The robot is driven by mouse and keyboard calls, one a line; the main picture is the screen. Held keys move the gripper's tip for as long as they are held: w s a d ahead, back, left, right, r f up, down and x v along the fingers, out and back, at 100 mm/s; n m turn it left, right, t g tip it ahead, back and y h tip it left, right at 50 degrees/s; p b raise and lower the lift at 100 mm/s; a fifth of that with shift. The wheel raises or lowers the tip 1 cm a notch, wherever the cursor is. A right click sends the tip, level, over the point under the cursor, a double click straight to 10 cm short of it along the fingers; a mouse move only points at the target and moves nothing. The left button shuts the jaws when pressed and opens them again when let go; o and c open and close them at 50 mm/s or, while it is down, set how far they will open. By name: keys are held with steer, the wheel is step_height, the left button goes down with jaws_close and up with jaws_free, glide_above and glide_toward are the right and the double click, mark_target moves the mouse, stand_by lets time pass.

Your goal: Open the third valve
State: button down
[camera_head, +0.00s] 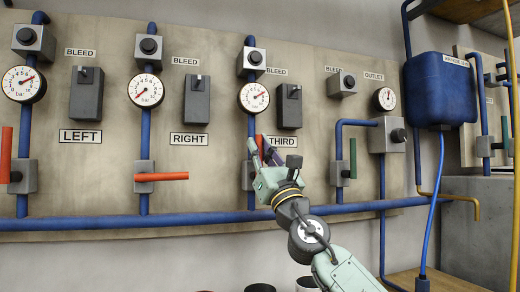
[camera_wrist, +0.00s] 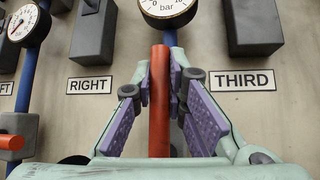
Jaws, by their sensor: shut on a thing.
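The third valve's red handle (camera_head: 259,143) stands upright, roughly in line with its blue pipe, just left of the THIRD label (camera_head: 283,141). Its grey valve body (camera_head: 247,175) is partly hidden behind my gripper (camera_head: 266,153). In the wrist view the red handle (camera_wrist: 159,100) runs upright between the two purple finger pads. My gripper (camera_wrist: 160,90) is shut on the handle. The third gauge (camera_head: 254,97) is above, and its lower part shows in the wrist view (camera_wrist: 168,8).
The right valve's red handle (camera_head: 161,177) lies horizontal; the left valve's red handle (camera_head: 6,150) is upright. A green handle (camera_head: 353,158) stands upright right of my gripper. A blue pipe (camera_head: 110,220) runs along the panel's bottom. A blue tank (camera_head: 438,88) hangs at the right.

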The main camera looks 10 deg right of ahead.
steer(key=c, duration=1.6)
jaws_free()
steer(key=v, duration=1.2)
